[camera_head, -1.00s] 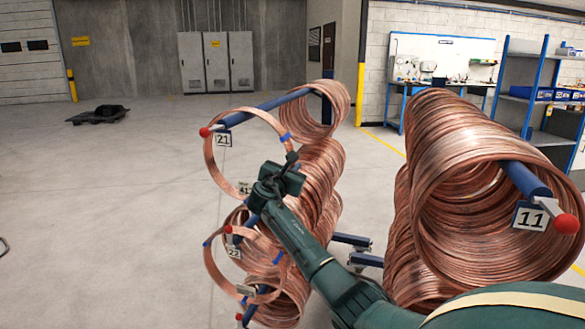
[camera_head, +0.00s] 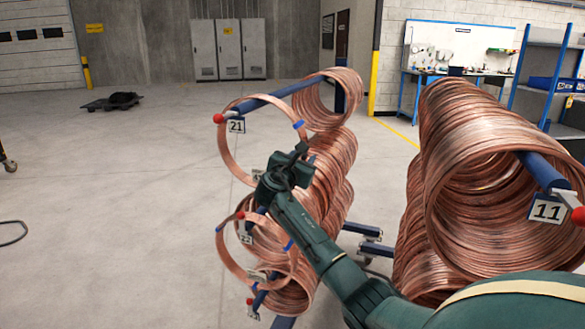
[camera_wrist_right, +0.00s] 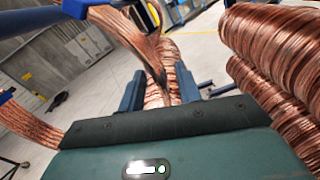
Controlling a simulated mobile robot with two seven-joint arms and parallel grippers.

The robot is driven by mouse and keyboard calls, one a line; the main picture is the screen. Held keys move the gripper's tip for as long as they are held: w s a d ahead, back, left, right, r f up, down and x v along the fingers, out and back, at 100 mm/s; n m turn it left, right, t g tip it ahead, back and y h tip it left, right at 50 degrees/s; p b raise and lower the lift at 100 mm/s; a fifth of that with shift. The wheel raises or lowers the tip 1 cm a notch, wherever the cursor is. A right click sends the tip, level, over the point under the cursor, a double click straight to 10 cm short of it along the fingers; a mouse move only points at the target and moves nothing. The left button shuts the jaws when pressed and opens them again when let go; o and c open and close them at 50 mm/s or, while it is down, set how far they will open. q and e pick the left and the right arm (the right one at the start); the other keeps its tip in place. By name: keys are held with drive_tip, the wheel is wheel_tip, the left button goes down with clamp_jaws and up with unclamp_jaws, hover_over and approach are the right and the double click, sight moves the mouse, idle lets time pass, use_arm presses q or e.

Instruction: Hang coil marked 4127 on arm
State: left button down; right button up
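The large copper coil (camera_head: 228,158) with blue ties surrounds the upper-left blue arm marked 21 (camera_head: 262,102); its top is at the arm. A tag (camera_head: 257,176) low on this coil is mostly hidden by my gripper, so its number is unreadable now. My right gripper (camera_head: 290,158) is at the coil's lower right side. In the right wrist view, the fingers (camera_wrist_right: 160,92) stand apart, copper shows between them, and the near coil's strands (camera_wrist_right: 138,35) run toward the gap. The gripper looks open; contact is unclear. My left gripper is out of view.
Below hang coils on an arm marked 22 (camera_head: 246,238). At right, a thick row of coils (camera_head: 455,150) hangs on an arm marked 11 (camera_head: 546,208), close to my right arm. Blue rack legs (camera_head: 362,230) extend between. The floor at left is mostly clear.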

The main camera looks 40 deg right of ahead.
drive_tip(key=v, duration=1.1)
